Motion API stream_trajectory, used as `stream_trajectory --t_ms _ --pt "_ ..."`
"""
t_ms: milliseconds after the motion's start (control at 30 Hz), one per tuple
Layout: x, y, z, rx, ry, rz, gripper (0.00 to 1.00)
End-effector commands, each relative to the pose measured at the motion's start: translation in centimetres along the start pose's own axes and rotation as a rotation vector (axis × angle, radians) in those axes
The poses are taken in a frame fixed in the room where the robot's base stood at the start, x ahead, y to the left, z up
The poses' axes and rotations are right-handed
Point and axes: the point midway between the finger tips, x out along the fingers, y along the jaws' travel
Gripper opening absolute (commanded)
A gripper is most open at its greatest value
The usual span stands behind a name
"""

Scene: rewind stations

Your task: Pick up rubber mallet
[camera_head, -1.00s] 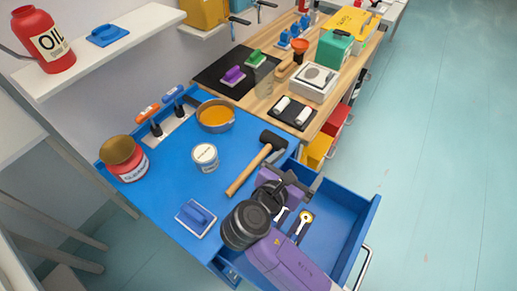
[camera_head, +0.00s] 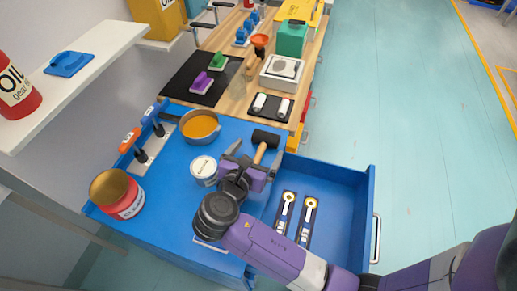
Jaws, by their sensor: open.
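The rubber mallet (camera_head: 265,138) lies on the blue workbench top (camera_head: 178,208). Its black head is near the far right edge, and part of its wooden handle shows below the head. The rest of the handle is hidden behind my gripper (camera_head: 249,154). My gripper is open, with its two dark fingers apart and the visible handle between or below them. I cannot tell whether either finger touches the handle.
A white-lidded can (camera_head: 203,170) stands just left of my gripper, with a pan (camera_head: 199,126) of orange liquid behind it. A red tin (camera_head: 117,194) is at the left. The blue drawer (camera_head: 336,214) is open and holds two long tools (camera_head: 285,212).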

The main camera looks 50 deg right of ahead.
Motion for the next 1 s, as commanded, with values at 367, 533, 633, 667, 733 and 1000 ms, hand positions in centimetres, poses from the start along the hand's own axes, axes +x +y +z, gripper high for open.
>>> stream_trajectory --t_ms 367,533,633,667,733,1000 --pt "4.6 0.0 0.2 0.001 0.0 -0.002 0.98" --pt "4.9 0.1 0.1 0.0 0.0 0.0 0.98" --pt "4.8 0.1 0.1 0.0 0.0 0.0 0.98" --pt "4.8 0.1 0.1 0.0 0.0 0.0 0.92" --pt "4.8 0.1 0.1 0.001 0.0 0.0 0.79" --pt "4.8 0.1 0.1 0.001 0.0 0.0 0.26"
